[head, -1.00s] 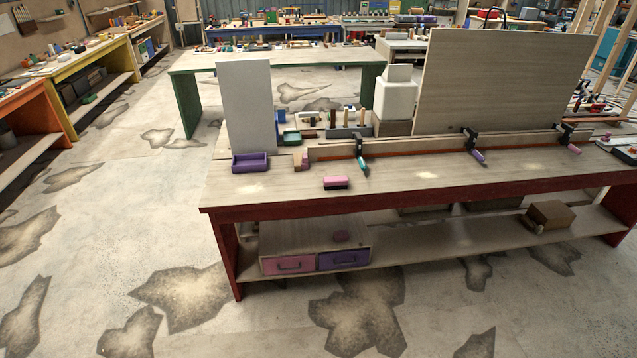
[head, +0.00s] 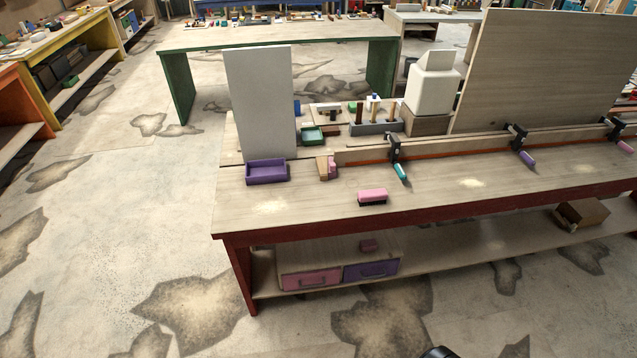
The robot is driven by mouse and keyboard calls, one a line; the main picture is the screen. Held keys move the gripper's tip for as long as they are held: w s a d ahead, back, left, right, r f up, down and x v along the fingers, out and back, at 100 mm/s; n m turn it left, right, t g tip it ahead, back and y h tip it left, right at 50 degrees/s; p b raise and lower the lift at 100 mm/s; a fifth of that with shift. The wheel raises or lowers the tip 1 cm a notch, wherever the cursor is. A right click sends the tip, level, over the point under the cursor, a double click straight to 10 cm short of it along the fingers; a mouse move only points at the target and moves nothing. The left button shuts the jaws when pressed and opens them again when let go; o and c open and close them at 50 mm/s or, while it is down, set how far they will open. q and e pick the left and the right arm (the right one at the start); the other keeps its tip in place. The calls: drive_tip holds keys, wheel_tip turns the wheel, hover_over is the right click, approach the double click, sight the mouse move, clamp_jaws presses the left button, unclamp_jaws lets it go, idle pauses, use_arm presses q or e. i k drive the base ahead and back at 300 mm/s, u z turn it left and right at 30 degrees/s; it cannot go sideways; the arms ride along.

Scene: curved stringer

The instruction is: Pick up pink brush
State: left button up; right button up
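The pink brush (head: 372,196) lies on the red-framed workbench (head: 310,207), close to its front edge. It has a pink top and dark bristles facing down. A sawdust patch lies on the bench to its left and another to its right. A small dark part at the bottom edge of the head view may belong to my own arm. Neither gripper can be made out, and nothing touches the brush.
A purple tray (head: 267,172) and an upright pale board (head: 261,105) stand at the bench's left end. Clamps with teal (head: 401,172) and purple (head: 526,158) handles hold a curved strip behind the brush. Pink and purple drawers sit below. Floor in front is clear.

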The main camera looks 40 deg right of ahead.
sight(372, 196)
drive_tip(key=i, duration=1.05)
drive_tip(key=z, duration=1.1)
drive_tip(key=i, duration=0.85)
drive_tip(key=z, duration=0.75)
